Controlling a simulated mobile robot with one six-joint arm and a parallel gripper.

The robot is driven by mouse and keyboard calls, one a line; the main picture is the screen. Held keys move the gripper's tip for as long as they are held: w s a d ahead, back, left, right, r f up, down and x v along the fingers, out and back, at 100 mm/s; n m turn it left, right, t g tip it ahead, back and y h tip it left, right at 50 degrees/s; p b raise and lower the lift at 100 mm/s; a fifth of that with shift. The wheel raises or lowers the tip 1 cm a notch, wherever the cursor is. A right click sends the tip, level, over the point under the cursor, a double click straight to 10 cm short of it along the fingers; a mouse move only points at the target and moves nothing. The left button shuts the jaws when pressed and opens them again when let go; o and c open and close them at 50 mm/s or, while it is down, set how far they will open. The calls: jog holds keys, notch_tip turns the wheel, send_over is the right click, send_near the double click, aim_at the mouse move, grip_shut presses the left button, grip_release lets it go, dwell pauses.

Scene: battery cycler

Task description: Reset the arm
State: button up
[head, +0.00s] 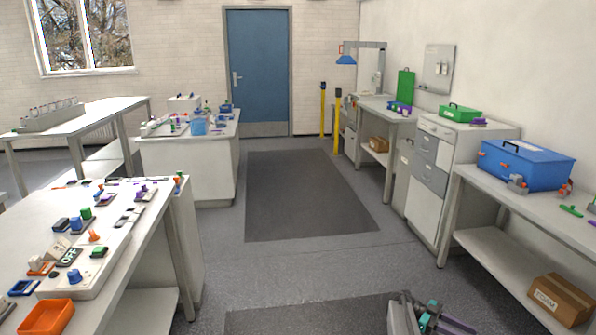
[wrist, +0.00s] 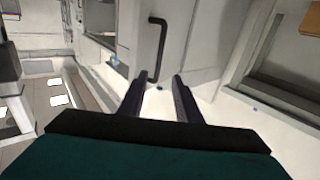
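My gripper (wrist: 162,82) shows in the wrist view with its two dark fingers apart and nothing between them. A dark bar handle (wrist: 157,50) on a pale cabinet front appears beyond the fingertips; no contact can be seen. In the head view only part of my arm shows at the bottom edge, right of centre, low over the dark floor mat. The fingertips cannot be made out there.
A white bench (head: 150,240) with small coloured parts stands at left. A right-hand bench (head: 545,205) carries a blue toolbox (head: 525,165); a cardboard box (head: 560,298) sits on its lower shelf. Drawer cabinets (head: 430,180) stand behind. The central aisle (head: 310,195) is clear up to the blue door (head: 258,75).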

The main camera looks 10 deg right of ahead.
jog(key=w+a+f+n+t+h, duration=0.1)
jog(key=w+a+f+n+t, duration=0.1)
jog(key=w+a+n+t, duration=0.55)
jog(key=w+a+f+n+t+h, duration=0.1)
jog(key=w+a+f+n+t, duration=0.3)
jog(key=a+t, duration=0.55)
jog(key=w+a+f+n+t+h, duration=0.1)
jog(key=w+a+n+t+h, duration=0.1)
jog(key=w+a+n+t, duration=0.55)
jog(key=s+a+f+n+t+y, duration=0.1)
jog(key=a+f+n+y, duration=0.4)
jog(key=a, duration=0.5)
jog(key=s+a+f+n+t+y, duration=0.15)
jog(key=a+f+y, duration=0.35)
jog(key=a, duration=0.5)
jog(key=s+a+f+n+g+y+p, duration=0.1)
jog(key=s+a+f+n+g+y, duration=0.2)
jog(key=s+a, duration=0.45)
jog(key=s+a+f+n+g+y, duration=0.1)
jog(key=s+a+f+g+y, duration=0.3)
jog(key=s, duration=0.6)
jog(key=s+d+r+g+h, duration=0.1)
jog(key=s+g, duration=0.4)
jog(key=s, duration=0.7)
jog(key=s+d+r+m+g+h, duration=0.1)
jog(key=s+g, duration=0.5)
jog(key=s, duration=0.6)
jog(key=shift+s+d, duration=0.35)
jog(key=shift+d, duration=0.15)
